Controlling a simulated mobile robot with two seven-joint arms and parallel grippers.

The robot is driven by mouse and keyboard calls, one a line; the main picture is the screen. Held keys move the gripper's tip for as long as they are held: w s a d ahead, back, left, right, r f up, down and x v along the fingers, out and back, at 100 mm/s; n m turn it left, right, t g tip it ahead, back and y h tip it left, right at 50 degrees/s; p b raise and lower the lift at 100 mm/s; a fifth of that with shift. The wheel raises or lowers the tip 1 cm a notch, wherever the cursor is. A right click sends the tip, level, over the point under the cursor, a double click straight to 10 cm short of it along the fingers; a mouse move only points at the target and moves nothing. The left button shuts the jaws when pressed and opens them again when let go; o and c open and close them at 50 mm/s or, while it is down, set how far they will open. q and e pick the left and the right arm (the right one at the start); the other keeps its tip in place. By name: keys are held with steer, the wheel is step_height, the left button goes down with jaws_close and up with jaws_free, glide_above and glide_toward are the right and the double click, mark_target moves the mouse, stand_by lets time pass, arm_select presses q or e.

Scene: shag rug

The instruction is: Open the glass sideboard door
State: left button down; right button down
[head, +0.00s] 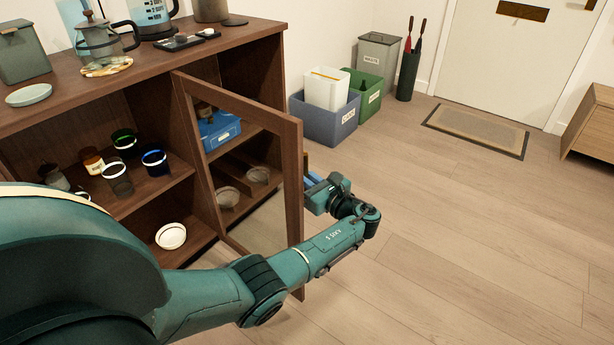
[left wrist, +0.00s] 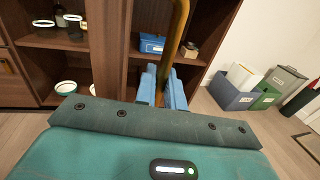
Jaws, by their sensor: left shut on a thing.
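The wooden sideboard (head: 258,48) stands at the left of the head view. Its glass door (head: 292,175) is partly open, swung out from the shelves with its free edge toward the floor on the right. A brass bar handle (left wrist: 179,38) runs upright in the left wrist view. My left gripper (head: 311,190) is at the outer side of the door near its free edge. In the left wrist view its blue fingers (left wrist: 162,85) are shut on the handle. The door frame partly hides the fingertips in the head view. My right gripper is not in view.
Shelves hold cups (head: 155,162), bowls (head: 171,236) and a blue box (head: 219,130). A glass pot (head: 100,42) stands on the sideboard top. Beyond the door stand a blue-grey bin (head: 325,122) and a green bin (head: 370,95). The wooden floor (head: 460,230) to the right is clear.

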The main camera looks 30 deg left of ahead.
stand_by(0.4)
arm_select(q)
steer(key=c, duration=1.9)
jaws_free()
steer(key=shift+d, duration=0.15)
steer(key=p+v, duration=0.1)
steer(key=v, duration=1.2)
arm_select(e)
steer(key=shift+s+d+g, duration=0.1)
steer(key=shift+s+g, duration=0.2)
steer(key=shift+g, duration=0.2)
arm_select(q)
steer(key=shift+s, duration=0.1)
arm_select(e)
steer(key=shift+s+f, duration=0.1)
